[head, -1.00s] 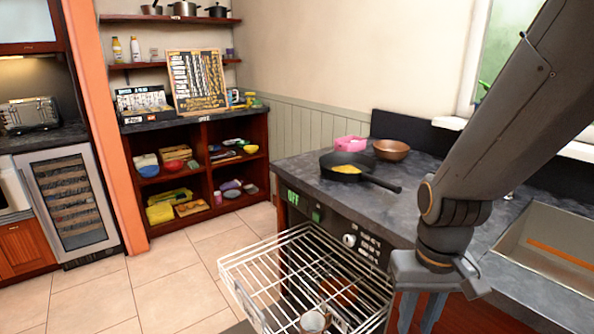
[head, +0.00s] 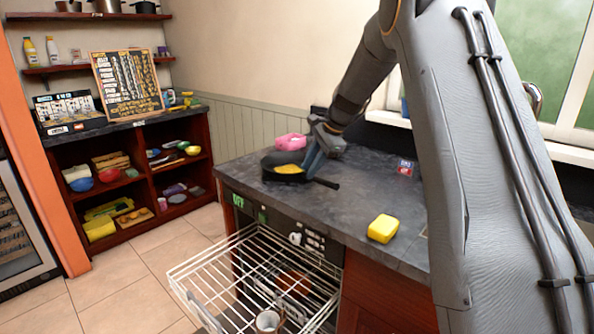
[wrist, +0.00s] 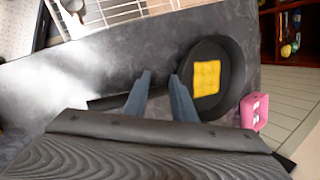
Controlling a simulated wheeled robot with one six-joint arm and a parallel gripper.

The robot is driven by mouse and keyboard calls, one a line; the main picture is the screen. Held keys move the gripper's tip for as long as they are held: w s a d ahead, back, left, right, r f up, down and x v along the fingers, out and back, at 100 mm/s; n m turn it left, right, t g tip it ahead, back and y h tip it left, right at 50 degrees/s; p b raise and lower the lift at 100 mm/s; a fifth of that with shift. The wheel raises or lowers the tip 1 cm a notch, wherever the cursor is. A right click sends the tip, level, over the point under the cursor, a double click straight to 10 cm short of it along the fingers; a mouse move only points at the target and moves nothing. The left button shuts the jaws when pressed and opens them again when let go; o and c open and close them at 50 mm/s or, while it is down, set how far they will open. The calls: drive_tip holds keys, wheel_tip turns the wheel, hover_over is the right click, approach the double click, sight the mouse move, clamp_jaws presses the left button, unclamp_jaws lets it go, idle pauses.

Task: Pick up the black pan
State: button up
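The black pan (head: 271,163) sits on the dark counter (head: 260,205) with a flat yellow piece of food (head: 289,169) in it. Its handle points to the right in the head view. My gripper (head: 312,163) is low over the right side of the pan, near where the handle begins. In the wrist view, the pan (wrist: 237,72) is just right of my open fingers (wrist: 160,92). The dark handle runs leftward past the fingers and is partly hidden. I cannot tell whether the fingers touch it.
A yellow sponge (head: 383,228) lies near the counter's front edge. A pulled-out wire rack (head: 215,268) with dishes projects below the counter. The counter between pan and sponge is clear.

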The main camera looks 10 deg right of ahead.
sight(292, 180)
drive_tip(key=w, duration=0.1)
drive_tip(key=w+m, duration=0.1)
drive_tip(key=w+d+r, duration=0.1)
drive_tip(key=shift+w+y, duration=0.2)
drive_tip(key=shift+y, duration=0.1)
drive_tip(key=shift+w+m, duration=0.3)
drive_tip(key=shift+w, duration=0.05)
drive_tip(key=shift+t, duration=0.3)
drive_tip(key=shift+w+a+r+p+x, duration=0.1)
drive_tip(key=shift+p+x, duration=0.4)
drive_tip(key=shift+x, duration=0.75)
drive_tip(key=shift+w+a+r+p+x, duration=0.1)
drive_tip(key=shift+p+x, duration=0.35)
drive_tip(key=shift+x, duration=0.85)
drive_tip(key=shift+w+a+p+x, duration=0.1)
drive_tip(key=shift+p+x, duration=0.4)
drive_tip(key=shift+x, duration=0.75)
drive_tip(key=shift+c, duration=0.3)
drive_tip(key=shift+d, duration=0.1)
clamp_jaws()
drive_tip(key=shift+r, duration=0.15)
